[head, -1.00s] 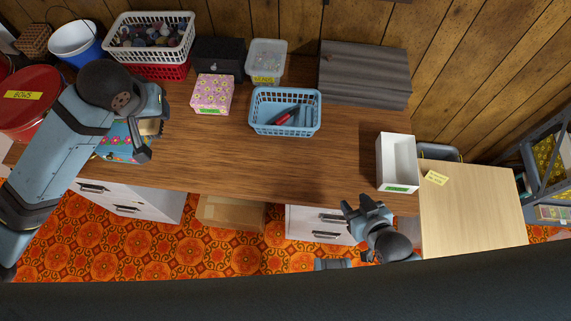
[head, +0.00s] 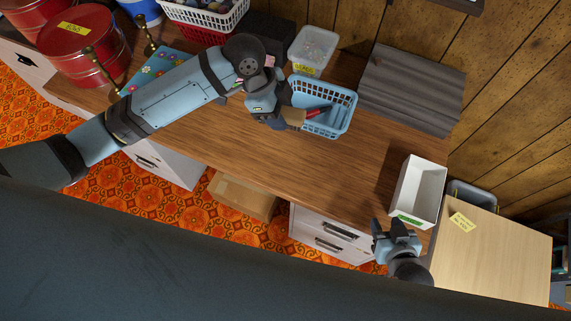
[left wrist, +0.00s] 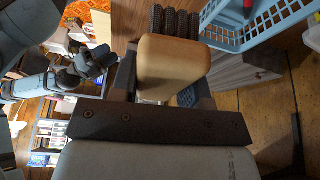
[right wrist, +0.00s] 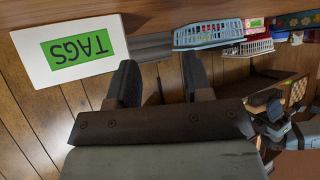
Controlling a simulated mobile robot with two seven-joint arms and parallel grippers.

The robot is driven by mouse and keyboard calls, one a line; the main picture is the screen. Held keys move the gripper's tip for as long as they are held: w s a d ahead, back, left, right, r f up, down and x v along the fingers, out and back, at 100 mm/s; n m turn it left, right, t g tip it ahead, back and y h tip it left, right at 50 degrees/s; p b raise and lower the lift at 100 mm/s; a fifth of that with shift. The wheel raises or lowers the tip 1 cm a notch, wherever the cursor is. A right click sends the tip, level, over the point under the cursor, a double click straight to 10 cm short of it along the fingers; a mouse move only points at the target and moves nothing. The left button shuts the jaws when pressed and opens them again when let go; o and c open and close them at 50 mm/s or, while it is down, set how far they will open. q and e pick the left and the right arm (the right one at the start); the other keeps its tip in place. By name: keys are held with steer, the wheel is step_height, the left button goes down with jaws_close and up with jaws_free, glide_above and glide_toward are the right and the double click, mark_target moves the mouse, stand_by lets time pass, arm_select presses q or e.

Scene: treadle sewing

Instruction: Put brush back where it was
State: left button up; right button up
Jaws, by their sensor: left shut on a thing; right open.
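My left gripper (head: 282,113) is shut on the brush (head: 294,117), just left of the blue basket's front corner. In the left wrist view the brush shows its tan wooden block (left wrist: 172,65) between the fingers and dark bristles (left wrist: 172,22) beyond. The blue open basket (head: 343,97) holds a red-handled item (head: 318,111); part of it is hidden behind my gripper. The basket's rim also shows in the left wrist view (left wrist: 225,40). My right gripper (head: 390,230) is open and empty, near the table's front edge beside the white TAGS box (head: 424,192).
A clear tub (head: 314,47) and a dark box (head: 268,38) stand behind. Grey boards (head: 412,88) lie at the back right. Red drums (head: 80,50) and a flowered blue item (head: 150,68) are at the left. The table's middle front (head: 260,150) is clear.

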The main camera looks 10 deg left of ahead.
arm_select(q)
steer(key=shift+s+d+f+m+g, duration=0.15)
steer(key=shift+d+f+m+g, duration=0.15)
steer(key=shift+d+f+m, duration=0.4)
arm_select(e)
steer(key=shift+f, duration=0.25)
arm_select(q)
glide_above(289, 165)
steer(key=a, duration=0.1)
step_height(289, 165, down, 15)
steer(key=shift+r, duration=0.2)
arm_select(e)
steer(key=shift+w+d+r, duration=0.1)
steer(key=shift+d+r, duration=0.1)
arm_select(q)
steer(key=shift+a+f, duration=0.1)
steer(key=shift+f, duration=2.3)
arm_select(e)
steer(key=shift+a, duration=0.1)
arm_select(q)
steer(key=shift+f, duration=0.2)
arm_select(e)
steer(key=shift+f, duration=0.1)
arm_select(q)
steer(key=o, duration=0.9)
steer(key=shift+r, duration=0.1)
